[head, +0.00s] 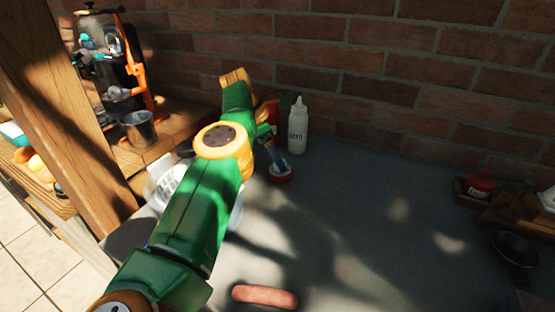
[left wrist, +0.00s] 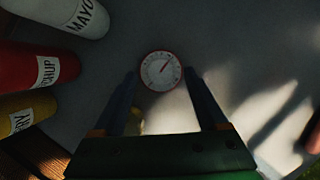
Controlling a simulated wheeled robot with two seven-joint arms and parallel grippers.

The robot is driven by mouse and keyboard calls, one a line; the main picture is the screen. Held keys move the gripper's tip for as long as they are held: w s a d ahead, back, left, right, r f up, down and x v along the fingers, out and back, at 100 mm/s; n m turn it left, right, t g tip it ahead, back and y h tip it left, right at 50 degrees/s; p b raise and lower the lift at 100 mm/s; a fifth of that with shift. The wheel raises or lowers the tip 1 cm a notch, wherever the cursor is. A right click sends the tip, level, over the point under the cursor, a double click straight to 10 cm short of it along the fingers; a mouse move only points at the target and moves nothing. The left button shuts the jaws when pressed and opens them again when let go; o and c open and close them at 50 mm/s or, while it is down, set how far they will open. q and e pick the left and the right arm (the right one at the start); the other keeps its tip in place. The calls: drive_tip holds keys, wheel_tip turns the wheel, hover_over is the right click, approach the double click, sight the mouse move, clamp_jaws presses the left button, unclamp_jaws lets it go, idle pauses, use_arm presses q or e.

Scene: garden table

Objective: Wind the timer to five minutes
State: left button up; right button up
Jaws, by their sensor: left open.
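The timer (left wrist: 161,70) is a small round red-rimmed thing with a white marked dial and a dark pointer, facing up on the grey tabletop. In the left wrist view it lies between and just beyond my open left fingertips (left wrist: 162,77), with a gap on each side. In the head view the timer (head: 281,175) shows as a red ring partly under my left gripper (head: 272,155), which points down over it. The dial's numbers are too small to read. My right gripper is not in view.
A white mayo bottle (head: 298,128) stands close behind the timer. A red ketchup bottle (left wrist: 38,66) and a yellow bottle (left wrist: 22,114) stand beside it. A sausage (head: 264,296) lies at the front; a dark pan (head: 515,248) is at right. The middle tabletop is clear.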

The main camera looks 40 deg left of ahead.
use_arm(q)
drive_tip(key=p+v, duration=0.1)
drive_tip(key=v, duration=0.4)
drive_tip(key=shift+s+r, duration=0.2)
drive_tip(key=shift+r, duration=0.05)
